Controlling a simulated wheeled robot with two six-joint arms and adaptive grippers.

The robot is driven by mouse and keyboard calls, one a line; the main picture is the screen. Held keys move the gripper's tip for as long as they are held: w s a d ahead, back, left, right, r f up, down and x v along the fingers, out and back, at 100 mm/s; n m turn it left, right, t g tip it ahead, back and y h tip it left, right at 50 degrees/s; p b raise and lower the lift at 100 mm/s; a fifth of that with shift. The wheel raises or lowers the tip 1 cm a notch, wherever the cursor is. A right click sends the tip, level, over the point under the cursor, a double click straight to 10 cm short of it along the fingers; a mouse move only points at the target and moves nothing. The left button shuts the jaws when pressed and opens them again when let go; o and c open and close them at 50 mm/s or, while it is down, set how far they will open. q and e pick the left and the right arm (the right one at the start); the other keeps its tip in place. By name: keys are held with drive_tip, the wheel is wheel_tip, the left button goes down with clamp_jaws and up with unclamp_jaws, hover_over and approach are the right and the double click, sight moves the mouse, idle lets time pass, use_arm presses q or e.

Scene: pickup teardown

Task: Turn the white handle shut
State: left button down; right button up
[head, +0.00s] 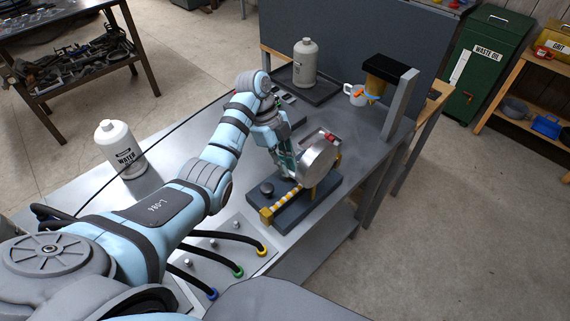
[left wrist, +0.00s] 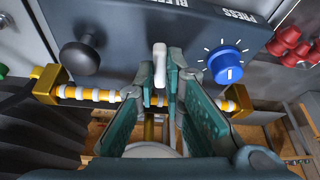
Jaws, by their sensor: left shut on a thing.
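The white handle (left wrist: 160,62) is a small upright lever on the grey panel (left wrist: 125,28) in the left wrist view. My left gripper (left wrist: 161,88) is shut on it, with one teal finger on each side and the handle's rounded top showing above the fingertips. In the head view my left gripper (head: 287,163) reaches down at the grey bench unit, beside a round metal disc (head: 317,160). The handle itself is hidden there. My right gripper does not show.
A black knob (left wrist: 82,54) and a blue dial (left wrist: 226,65) flank the handle. A yellow-and-white striped bar (left wrist: 88,94) runs across just below it. Red knobs (left wrist: 291,46) sit at the right. A water bottle (head: 120,150) and a second white bottle (head: 305,63) stand on the bench.

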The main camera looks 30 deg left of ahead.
use_arm(q)
drive_tip(key=shift+w+m+g, duration=0.1)
drive_tip(key=shift+m+g, duration=0.3)
drive_tip(key=shift+m, duration=0.6)
drive_tip(key=c, duration=1.7)
unclamp_jaws()
